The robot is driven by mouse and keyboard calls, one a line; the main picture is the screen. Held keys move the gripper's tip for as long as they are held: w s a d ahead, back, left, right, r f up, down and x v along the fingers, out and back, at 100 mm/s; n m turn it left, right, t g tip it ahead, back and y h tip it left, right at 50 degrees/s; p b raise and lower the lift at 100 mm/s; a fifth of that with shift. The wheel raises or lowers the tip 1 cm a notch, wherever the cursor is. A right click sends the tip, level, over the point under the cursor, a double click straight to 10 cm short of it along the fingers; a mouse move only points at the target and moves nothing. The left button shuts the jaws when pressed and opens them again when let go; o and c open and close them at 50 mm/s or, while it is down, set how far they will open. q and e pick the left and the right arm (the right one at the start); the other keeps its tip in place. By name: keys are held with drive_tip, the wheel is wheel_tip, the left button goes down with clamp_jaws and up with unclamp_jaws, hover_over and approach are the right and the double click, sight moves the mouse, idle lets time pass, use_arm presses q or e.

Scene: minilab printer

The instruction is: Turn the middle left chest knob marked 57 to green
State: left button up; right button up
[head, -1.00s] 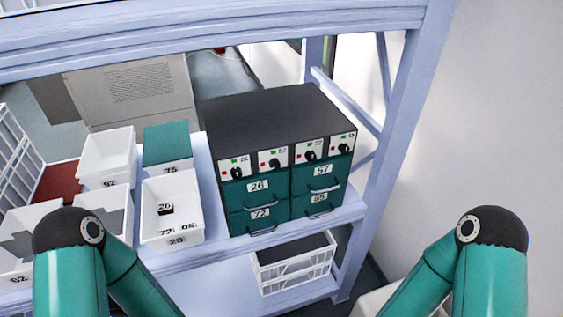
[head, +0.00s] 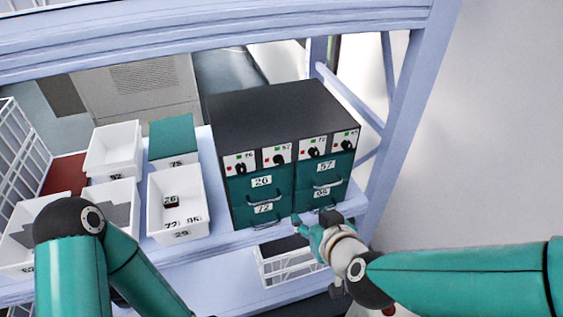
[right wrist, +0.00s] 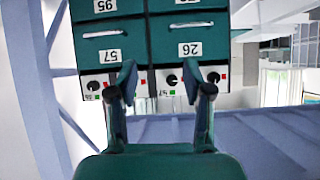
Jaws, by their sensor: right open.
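The dark chest (head: 275,115) has teal drawers and a row of black knobs on white panels. The knob marked 57 (head: 278,159) is second from the left, with small red and green marks beside it; its pointer direction is too small to tell. My right gripper (head: 313,219) is open and empty, below and in front of the chest. In the upside-down right wrist view, the knob I take for 57 (right wrist: 172,80) shows between the open fingers (right wrist: 160,80), farther off and untouched. The left finger hides part of the knob row. My left gripper is out of view.
White bins (head: 178,205) stand left of the chest on the pale blue shelf (head: 226,240). A white basket (head: 290,265) sits below. A rack post (head: 400,130) rises at the right, and a beam (head: 220,35) crosses above the chest.

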wheel_tip(320, 180, up, 9)
drive_tip(key=s+a+t, duration=0.1)
drive_tip(key=s+t, duration=0.1)
drive_tip(key=b, duration=0.1)
approach(280, 163)
drive_tip(key=shift+n+y, duration=0.3)
drive_tip(key=x, duration=0.8)
drive_tip(key=shift+w+d+f, duration=0.1)
drive_tip(key=shift+w+f, duration=0.05)
drive_tip(key=shift+c, duration=0.3)
clamp_jaws()
